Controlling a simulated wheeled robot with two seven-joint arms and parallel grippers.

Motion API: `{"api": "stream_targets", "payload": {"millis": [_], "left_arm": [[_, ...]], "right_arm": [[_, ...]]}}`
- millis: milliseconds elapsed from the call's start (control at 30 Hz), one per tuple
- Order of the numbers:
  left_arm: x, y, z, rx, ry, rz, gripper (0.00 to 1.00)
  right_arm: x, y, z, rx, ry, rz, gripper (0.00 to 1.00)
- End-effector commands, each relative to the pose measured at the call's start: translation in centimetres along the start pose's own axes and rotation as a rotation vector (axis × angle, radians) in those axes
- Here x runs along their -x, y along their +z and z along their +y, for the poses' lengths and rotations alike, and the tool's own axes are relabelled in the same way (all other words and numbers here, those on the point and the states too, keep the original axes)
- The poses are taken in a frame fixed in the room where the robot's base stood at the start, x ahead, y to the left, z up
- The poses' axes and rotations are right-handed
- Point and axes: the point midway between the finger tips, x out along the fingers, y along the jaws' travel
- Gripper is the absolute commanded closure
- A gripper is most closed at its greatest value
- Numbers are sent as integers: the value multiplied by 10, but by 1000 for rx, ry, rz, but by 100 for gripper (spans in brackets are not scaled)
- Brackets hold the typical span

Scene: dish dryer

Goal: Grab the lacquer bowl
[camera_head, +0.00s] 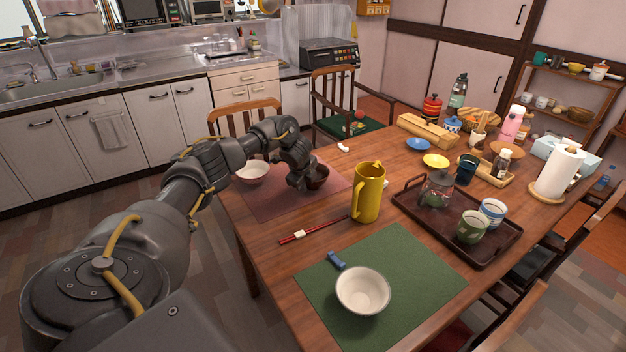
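The lacquer bowl, a small dark red-brown bowl (318,177), stands on the reddish placemat (285,206) at the table's far left. My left gripper (301,184) points down at the bowl's left side and hides part of it. The fingers are dark and small here, so I cannot tell whether they are open, or shut on the rim. My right gripper is not in view.
A pink-white bowl (252,172) stands left of my gripper. A tall yellow pitcher (368,193) stands to the right, with red chopsticks (312,232) in front. A white bowl (363,291) sits on the green placemat (415,262). A dark tray (487,253) holds a teapot and cups.

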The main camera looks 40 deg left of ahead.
Motion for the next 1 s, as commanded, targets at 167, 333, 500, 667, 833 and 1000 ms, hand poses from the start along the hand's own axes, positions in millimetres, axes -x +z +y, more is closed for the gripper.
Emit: {"api": "stream_targets", "payload": {"millis": [167,333,500,667,833,1000], "left_arm": [[0,0,0,0,1,0,100],[0,0,0,0,1,0,100],[0,0,1,-1,2,0,100],[6,1,-2,0,0,0,100],[24,4,-12,1,-3,-1,100],[64,-3,-9,-6,-6,0,100]], "right_arm": [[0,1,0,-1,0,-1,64],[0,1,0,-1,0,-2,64],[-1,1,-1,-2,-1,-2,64],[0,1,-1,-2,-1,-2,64],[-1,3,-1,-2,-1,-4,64],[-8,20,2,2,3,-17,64]]}}
